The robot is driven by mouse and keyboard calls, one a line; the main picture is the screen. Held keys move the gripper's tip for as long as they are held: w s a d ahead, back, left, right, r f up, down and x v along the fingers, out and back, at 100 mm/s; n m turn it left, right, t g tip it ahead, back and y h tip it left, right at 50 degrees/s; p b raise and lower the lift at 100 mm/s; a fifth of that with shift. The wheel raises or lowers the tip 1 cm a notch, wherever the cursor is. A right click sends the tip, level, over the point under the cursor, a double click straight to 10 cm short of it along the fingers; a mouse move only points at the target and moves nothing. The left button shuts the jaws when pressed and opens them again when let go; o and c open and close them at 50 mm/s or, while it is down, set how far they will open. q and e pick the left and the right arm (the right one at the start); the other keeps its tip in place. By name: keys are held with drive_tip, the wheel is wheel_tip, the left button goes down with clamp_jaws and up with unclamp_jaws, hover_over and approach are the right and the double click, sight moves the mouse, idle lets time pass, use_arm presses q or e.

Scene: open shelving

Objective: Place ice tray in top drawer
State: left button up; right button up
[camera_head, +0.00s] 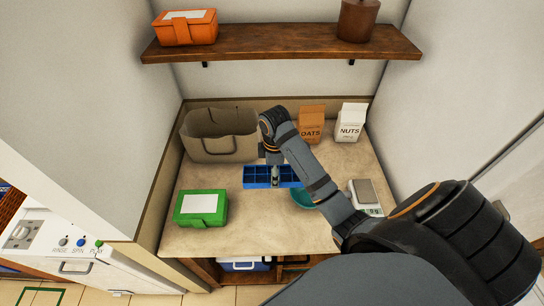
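The blue ice tray (256,176), with its several square compartments, lies on the beige countertop in the middle of the head view. My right arm reaches in from the right, and its gripper (275,178) points down at the middle of the tray, overlapping it in the view. The gripper covers part of the tray. Its fingers are too small to tell whether they are open or closed on the tray. My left gripper is out of view. No drawer can be clearly made out.
A grey-brown basket (220,145), green box (201,208), teal bowl (303,198), white scale (366,195), oats bag (312,118) and nuts bag (351,122) surround the tray. A wooden shelf (280,42) hangs above. A blue-and-white box (244,264) sits under the counter (270,237), whose front is clear.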

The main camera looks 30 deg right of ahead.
drive_tip(key=w+f, duration=0.2)
drive_tip(key=w, duration=0.1)
drive_tip(key=w+d+f+b, duration=0.1)
drive_tip(key=w+f, duration=0.2)
drive_tip(key=w, duration=0.1)
drive_tip(key=w+d+f+b, duration=0.1)
drive_tip(key=w+f, duration=0.1)
drive_tip(key=w, duration=0.1)
drive_tip(key=shift+w+d+f, duration=0.15)
drive_tip(key=shift+w+d, duration=0.1)
drive_tip(key=shift+w+d+f, duration=0.15)
drive_tip(key=shift+w+f, duration=0.35)
drive_tip(key=shift+f, duration=0.35)
wheel_tip(320, 180, down, 3)
drive_tip(key=shift+w+f+p, duration=0.1)
drive_tip(key=shift+w+p, duration=0.05)
drive_tip(key=shift+p, duration=0.25)
drive_tip(key=shift+f, duration=0.2)
drive_tip(key=o, duration=1.4)
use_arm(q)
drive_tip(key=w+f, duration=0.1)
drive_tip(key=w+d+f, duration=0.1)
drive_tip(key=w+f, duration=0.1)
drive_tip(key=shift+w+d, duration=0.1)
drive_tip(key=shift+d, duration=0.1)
